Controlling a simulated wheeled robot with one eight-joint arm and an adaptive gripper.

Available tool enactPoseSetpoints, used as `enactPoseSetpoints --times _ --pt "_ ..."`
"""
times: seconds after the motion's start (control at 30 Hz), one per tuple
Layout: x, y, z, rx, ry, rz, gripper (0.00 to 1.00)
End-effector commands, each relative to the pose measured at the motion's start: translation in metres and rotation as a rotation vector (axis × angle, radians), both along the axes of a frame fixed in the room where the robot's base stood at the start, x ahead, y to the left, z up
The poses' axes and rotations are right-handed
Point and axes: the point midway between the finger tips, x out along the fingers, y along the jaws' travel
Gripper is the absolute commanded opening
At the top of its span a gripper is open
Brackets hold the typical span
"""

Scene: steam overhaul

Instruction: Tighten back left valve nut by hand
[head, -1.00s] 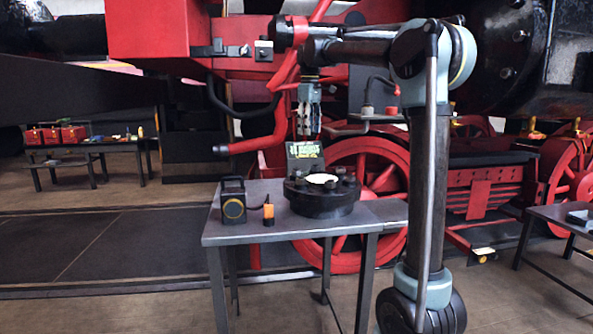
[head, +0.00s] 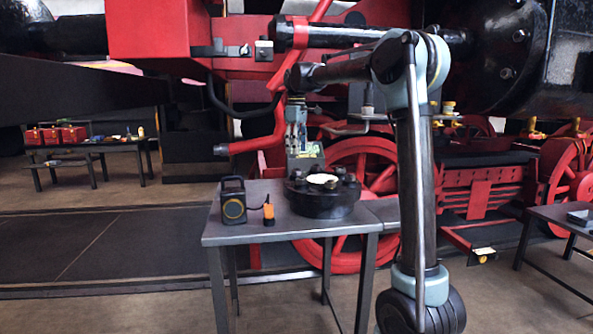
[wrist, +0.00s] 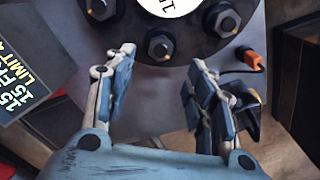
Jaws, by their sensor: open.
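The valve (head: 322,206) is a black round body with a white disc on top and nuts around its rim. It stands on a grey workbench. In the wrist view, one dark nut (wrist: 161,46) lies just beyond and between my fingertips, with others at the upper left (wrist: 100,8) and upper right (wrist: 222,18). I cannot tell for certain which is the back left one. My gripper (head: 296,152) points down over the valve's left back side, in front of a sign. In the wrist view my gripper (wrist: 163,60) is open and empty, its fingers apart.
A black lamp (head: 233,203) and an orange item (head: 268,212) stand left of the valve on the workbench (head: 225,233). The printed sign (wrist: 28,72) stands close behind the valve. A red pipe (head: 250,145) and a red wheel (head: 372,170) are behind.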

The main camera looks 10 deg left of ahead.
Motion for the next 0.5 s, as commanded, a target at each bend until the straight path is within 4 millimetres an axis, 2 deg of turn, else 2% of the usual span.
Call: enactPoseSetpoints --times 0.3,0.5 --pt "0.000 0.000 -0.055 0.000 0.000 0.000 0.50" --pt "0.000 0.000 -0.078 0.000 0.000 -0.001 0.50"
